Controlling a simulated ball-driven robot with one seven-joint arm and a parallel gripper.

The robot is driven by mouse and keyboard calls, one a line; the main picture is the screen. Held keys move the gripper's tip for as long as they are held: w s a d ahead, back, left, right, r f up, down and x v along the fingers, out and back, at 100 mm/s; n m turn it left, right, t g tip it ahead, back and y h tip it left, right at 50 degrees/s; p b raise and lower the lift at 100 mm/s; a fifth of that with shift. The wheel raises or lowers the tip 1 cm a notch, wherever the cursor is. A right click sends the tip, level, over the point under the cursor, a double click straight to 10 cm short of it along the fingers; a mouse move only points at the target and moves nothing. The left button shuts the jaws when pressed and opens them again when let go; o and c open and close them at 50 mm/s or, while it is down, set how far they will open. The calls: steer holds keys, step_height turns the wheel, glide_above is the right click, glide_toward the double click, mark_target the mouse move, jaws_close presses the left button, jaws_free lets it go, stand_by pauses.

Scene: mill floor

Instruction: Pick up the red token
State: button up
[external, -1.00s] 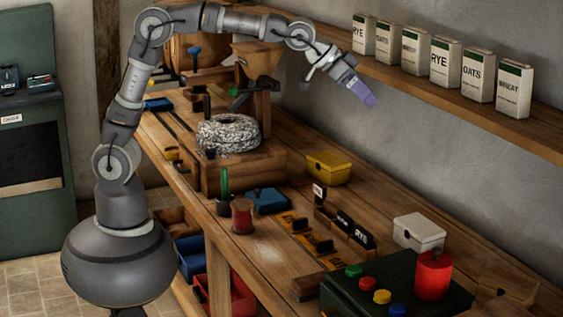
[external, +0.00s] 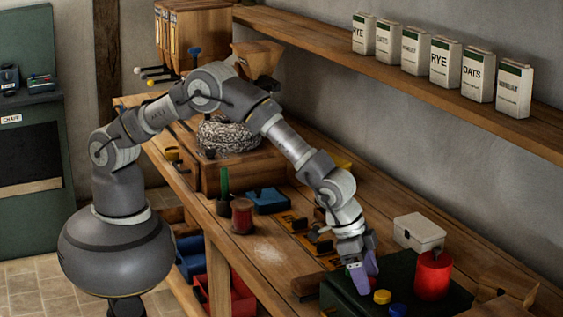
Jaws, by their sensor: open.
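My gripper (external: 363,273), with purple fingers, is open and points down over the dark green block (external: 342,294) at the front right of the bench. The red token cannot be made out now; it is hidden by my fingers, which cover its place in the row on the block. The picture does not show whether the fingers touch it or stand around it. The green token is hidden too. The yellow token (external: 382,297) and the blue token (external: 397,310) show just in front of my fingers.
A red canister (external: 433,277) stands on the block, right of my gripper. A white box (external: 420,231) is behind it. A red spool (external: 242,216) and a blue box (external: 268,200) are further left. A wall shelf (external: 420,85) holds several labelled cartons.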

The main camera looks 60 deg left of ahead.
steer(key=shift+f, duration=0.1)
steer(key=shift+c, duration=0.3)
steer(key=shift+w, duration=0.1)
steer(key=c, duration=1.1)
